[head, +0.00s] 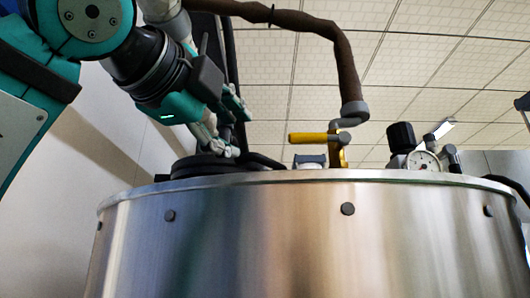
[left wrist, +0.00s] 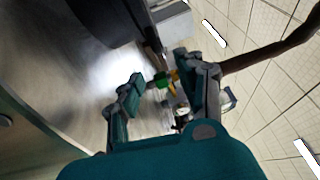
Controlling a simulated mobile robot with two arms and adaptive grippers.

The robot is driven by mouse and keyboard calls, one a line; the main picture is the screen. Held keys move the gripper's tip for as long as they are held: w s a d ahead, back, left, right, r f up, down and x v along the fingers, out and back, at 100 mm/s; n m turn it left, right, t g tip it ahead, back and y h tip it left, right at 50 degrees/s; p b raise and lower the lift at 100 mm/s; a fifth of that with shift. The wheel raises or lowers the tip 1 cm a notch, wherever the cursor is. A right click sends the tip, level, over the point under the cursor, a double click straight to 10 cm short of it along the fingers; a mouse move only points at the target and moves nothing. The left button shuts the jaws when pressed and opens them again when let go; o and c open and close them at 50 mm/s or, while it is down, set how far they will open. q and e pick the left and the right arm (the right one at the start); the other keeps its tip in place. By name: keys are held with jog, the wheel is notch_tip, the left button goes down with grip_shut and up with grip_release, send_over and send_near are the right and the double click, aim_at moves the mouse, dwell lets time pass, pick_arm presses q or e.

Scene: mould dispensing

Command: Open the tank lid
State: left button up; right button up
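The tank (head: 260,235) is a large brushed-steel cylinder filling the lower part of the head view. Its black lid (head: 205,168) sits low on the tank top at the left, seen almost edge-on, and looks closed. My left gripper (head: 232,150) points down just above the lid; whether it touches cannot be told from this angle. In the left wrist view the two fingers of my left gripper (left wrist: 166,92) stand apart with nothing clearly held between them. A dark rounded part, probably the lid (left wrist: 105,20), shows at the top left there. My right gripper is not in view.
A yellow valve handle (head: 308,138) stands right of the lid, with a brown hose (head: 345,65) rising from it. A pressure gauge (head: 422,162) and a black knob (head: 400,136) stand farther right on the tank top.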

aim_at(259, 157)
pick_arm(q)
jog(key=p+x, duration=0.1)
jog(key=x, duration=0.4)
jog(key=shift+w+d, duration=0.1)
jog(key=shift+w, duration=0.1)
jog(key=p+x, duration=0.3)
jog(key=x, duration=0.3)
jog(key=shift+w+d, duration=0.1)
jog(key=shift+w, duration=0.3)
jog(key=shift+w+d+f+p, duration=0.2)
jog(key=shift+w+p, duration=0.1)
jog(key=shift+w, duration=0.2)
jog(key=shift+s, duration=0.1)
jog(key=c, duration=0.7)
grip_shut()
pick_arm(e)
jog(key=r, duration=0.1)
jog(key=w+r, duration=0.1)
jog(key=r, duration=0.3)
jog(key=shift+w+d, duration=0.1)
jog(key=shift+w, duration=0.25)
